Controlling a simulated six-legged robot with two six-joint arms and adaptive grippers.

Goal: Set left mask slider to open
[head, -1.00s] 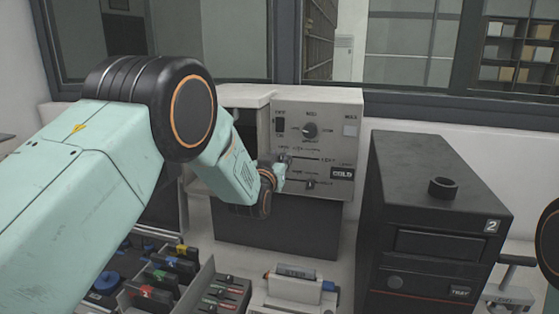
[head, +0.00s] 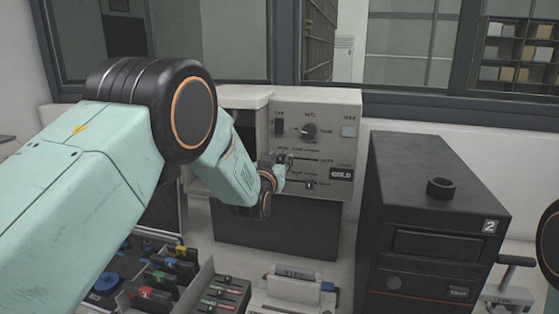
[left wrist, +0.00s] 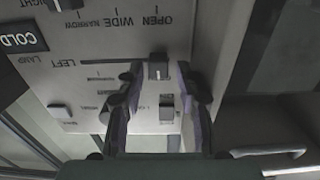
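The left mask slider's knob (left wrist: 158,68) shows in the left wrist view, small and dark, at the OPEN end of the slot labelled LEFT. The wrist picture is upside down. My left gripper (left wrist: 160,72) has one finger on each side of this knob, with narrow gaps visible; contact is not clear. In the head view the left gripper (head: 284,163) is at the left end of the upper slot on the press's control panel (head: 338,150) and hides the knob there. My right gripper is out of view.
A lower slider knob (head: 310,184), rotary dial (head: 308,131), black switch (head: 279,125) and COLD lamp (head: 341,174) share the panel. A black unit marked 2 (head: 435,215) stands right of it. Trays with coloured parts (head: 160,275) lie at the front left.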

